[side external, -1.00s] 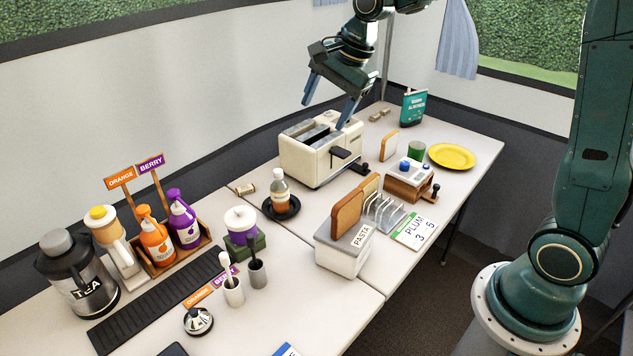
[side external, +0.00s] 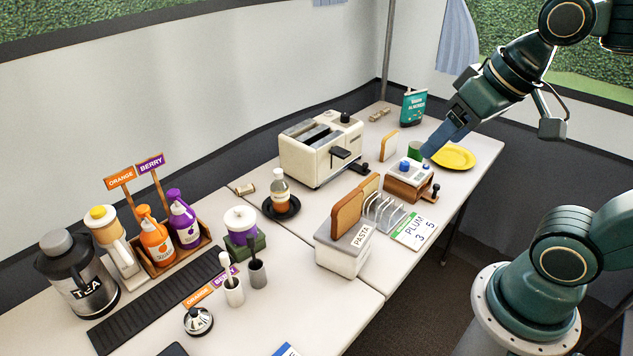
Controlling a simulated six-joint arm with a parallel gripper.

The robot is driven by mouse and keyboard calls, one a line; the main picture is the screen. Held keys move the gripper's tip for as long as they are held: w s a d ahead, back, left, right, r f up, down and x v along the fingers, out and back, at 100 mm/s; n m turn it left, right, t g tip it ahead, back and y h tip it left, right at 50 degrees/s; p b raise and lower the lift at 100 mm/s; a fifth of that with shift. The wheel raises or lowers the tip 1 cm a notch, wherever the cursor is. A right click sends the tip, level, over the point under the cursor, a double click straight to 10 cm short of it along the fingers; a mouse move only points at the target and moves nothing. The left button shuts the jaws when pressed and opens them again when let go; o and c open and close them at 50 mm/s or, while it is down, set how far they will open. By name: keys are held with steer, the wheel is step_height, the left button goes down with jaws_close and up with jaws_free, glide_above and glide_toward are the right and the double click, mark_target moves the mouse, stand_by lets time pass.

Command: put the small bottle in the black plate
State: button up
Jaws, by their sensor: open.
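The small bottle (side external: 279,188), with a white cap, a pale label and brown contents, stands upright on the black plate (side external: 294,208), in front of the toaster. My gripper (side external: 490,142) is well to the right of it, above the far right part of the table near the yellow plate. Its blue fingers are spread wide and nothing is between them. One finger partly overlaps the yellow plate and the green cup in the picture.
A cream toaster (side external: 321,148) stands behind the bottle. A yellow plate (side external: 456,157), a green cup (side external: 415,150), a wooden box with knobs (side external: 409,181), a wire toast rack (side external: 383,211) and a pasta box (side external: 343,252) crowd the right. Orange and purple squeeze bottles (side external: 156,241) stand left.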

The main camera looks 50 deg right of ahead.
steer(key=shift+s+d+f+n, duration=0.1)
steer(key=shift+s+f+n, duration=0.25)
steer(key=shift+s, duration=0.3)
steer(key=shift+s+f+n, duration=0.15)
steer(key=shift+s+n, duration=0.3)
steer(key=shift+s, duration=0.15)
stand_by(0.4)
